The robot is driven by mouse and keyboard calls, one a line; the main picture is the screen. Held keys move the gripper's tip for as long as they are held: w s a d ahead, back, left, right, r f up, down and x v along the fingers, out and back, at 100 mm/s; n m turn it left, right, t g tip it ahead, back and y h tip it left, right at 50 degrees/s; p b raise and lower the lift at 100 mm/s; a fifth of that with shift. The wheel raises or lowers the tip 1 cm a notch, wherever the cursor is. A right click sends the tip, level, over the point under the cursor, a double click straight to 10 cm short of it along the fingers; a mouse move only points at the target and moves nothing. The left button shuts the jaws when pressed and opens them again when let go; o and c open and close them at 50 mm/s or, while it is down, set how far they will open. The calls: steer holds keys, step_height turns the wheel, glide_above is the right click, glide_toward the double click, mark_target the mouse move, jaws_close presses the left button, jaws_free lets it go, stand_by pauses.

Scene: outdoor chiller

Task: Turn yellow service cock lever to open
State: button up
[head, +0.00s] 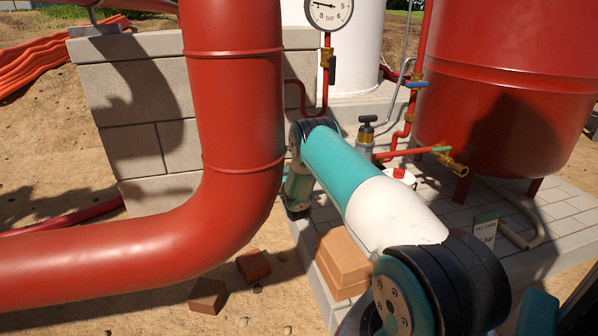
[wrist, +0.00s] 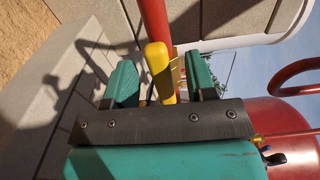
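The yellow service cock lever (wrist: 159,68) shows in the wrist view, in front of a red pipe (wrist: 155,22). My gripper (wrist: 160,84) has its two teal fingers apart, one on each side of the lever. A narrow gap shows between the lever and each finger, so I see no grip on it. The lower end of the lever is hidden behind the dark gripper plate. I cannot tell exactly how deep the lever sits between the fingers. In the head view the lever and my fingers are not visible; the thick red pipe blocks that area.
The thick red pipe (head: 235,110) stands close left of my arm. A grey block wall (head: 135,125) is behind it. A pressure gauge (head: 328,10), a green-handled valve (head: 445,152) and a red tank (head: 500,90) stand beyond. Bricks (head: 343,263) lie below my arm.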

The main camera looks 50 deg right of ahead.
steer(key=o, duration=0.5)
steer(key=shift+c, duration=0.2)
